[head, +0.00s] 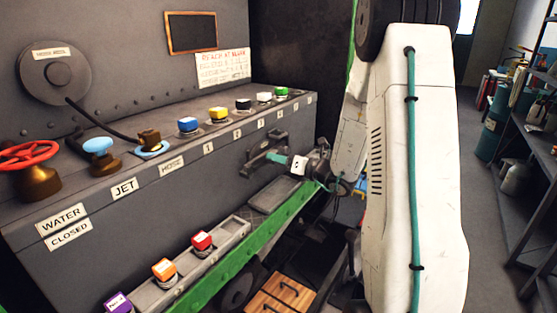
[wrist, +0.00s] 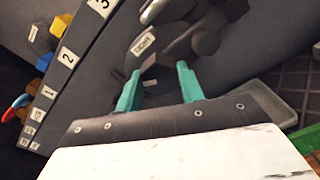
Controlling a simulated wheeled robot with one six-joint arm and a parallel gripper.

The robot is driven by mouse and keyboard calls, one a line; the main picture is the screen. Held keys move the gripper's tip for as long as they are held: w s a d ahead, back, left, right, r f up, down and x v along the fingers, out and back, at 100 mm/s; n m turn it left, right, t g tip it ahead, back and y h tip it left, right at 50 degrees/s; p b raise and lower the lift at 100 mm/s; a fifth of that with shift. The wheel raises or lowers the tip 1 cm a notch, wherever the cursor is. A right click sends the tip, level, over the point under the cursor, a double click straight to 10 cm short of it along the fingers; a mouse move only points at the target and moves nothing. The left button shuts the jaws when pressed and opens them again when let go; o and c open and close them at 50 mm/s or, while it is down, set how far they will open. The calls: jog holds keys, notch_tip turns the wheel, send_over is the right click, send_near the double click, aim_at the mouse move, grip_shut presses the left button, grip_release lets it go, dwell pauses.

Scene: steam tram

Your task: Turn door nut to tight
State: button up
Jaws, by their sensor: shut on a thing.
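The door nut (wrist: 160,70) is a dark grey fitting on the side wall of the grey cabinet. In the wrist view a small label (wrist: 143,42) sits just beyond it; its word is hard to read. My gripper (wrist: 158,86) has its two teal fingers either side of the dark fitting and is shut on it. In the head view my gripper (head: 279,159) reaches the dark fitting (head: 262,153) from the right. My fingers and wrist hide part of the nut there, and its exact angle cannot be told.
The cabinet top carries a red valve wheel (head: 28,156), a light blue knob (head: 98,146) and several coloured blocks. A lower ledge (head: 193,262) holds purple, orange and red blocks. A green beam (head: 230,250) runs below. Shelves (head: 530,150) stand at the right, with open floor before them.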

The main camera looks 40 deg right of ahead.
jog(key=m, duration=1.2)
jog(key=shift+f, duration=0.1)
dwell(0.4)
jog(key=o, duration=1)
jog(key=v, duration=0.7)
jog(key=shift+s, duration=0.4)
jog(key=shift+d, duration=0.1)
